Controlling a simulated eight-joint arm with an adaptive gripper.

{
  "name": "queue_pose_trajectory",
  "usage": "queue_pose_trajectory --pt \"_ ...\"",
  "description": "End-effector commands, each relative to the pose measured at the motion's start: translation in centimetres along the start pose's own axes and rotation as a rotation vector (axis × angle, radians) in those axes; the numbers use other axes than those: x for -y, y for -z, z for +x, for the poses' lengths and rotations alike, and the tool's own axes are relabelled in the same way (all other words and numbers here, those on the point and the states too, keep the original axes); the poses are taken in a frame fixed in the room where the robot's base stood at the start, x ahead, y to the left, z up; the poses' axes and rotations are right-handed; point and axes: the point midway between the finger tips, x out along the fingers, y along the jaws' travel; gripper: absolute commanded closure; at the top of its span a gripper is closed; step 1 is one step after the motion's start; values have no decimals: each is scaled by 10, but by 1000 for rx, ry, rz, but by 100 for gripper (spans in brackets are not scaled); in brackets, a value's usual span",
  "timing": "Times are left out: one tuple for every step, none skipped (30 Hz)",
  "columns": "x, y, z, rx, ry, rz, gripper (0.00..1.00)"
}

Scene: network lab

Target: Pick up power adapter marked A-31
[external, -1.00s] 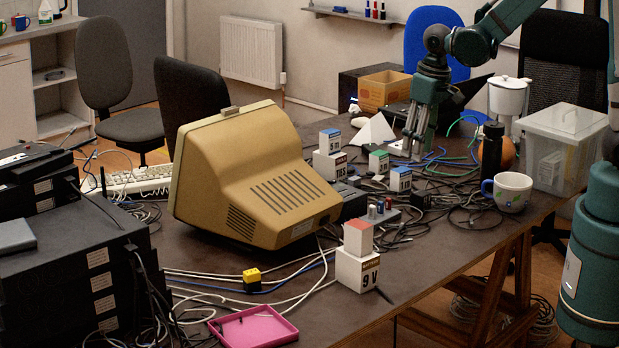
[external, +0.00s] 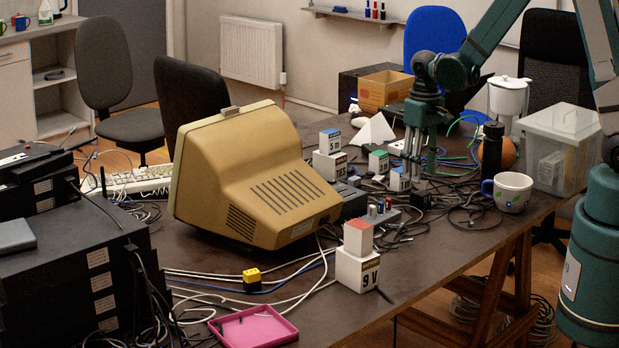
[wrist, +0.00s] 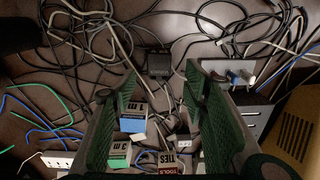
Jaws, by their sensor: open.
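A small black box-shaped adapter (wrist: 160,65) lies among dark cables in the wrist view, just beyond my fingertips. Its small pale marking is too small to read. In the external view it appears as a dark block (external: 420,200) on the table, just below my gripper. My gripper (external: 418,178) points down, with its fingers apart and nothing held between them. In the wrist view, the green-padded fingers of my gripper (wrist: 158,82) spread left and right, with the adapter ahead between their tips.
Loose cables surround the adapter. A mug (external: 507,192) and black bottle (external: 491,150) stand to the right; a beige monitor (external: 250,180) stands left.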

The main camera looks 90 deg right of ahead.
Motion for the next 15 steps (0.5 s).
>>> queue_pose_trajectory --pt "0 0 0 0 0 0 56" --pt "0 0 0 0 0 0 56" --pt "0 0 0 0 0 0 56" --pt "0 0 0 0 0 0 56" --pt "0 0 1 0 0 0 56" --pt "0 0 2 0 0 -1 56" --pt "0 0 3 0 0 -1 56" --pt "0 0 5 0 0 -1 56" --pt "0 0 8 0 0 -1 56" --pt "0 0 10 0 0 -1 56" --pt "0 0 12 0 0 -1 56" --pt "0 0 15 0 0 -1 56" --pt "0 0 17 0 0 -1 56" --pt "0 0 19 0 0 -1 56" --pt "0 0 22 0 0 -1 56"
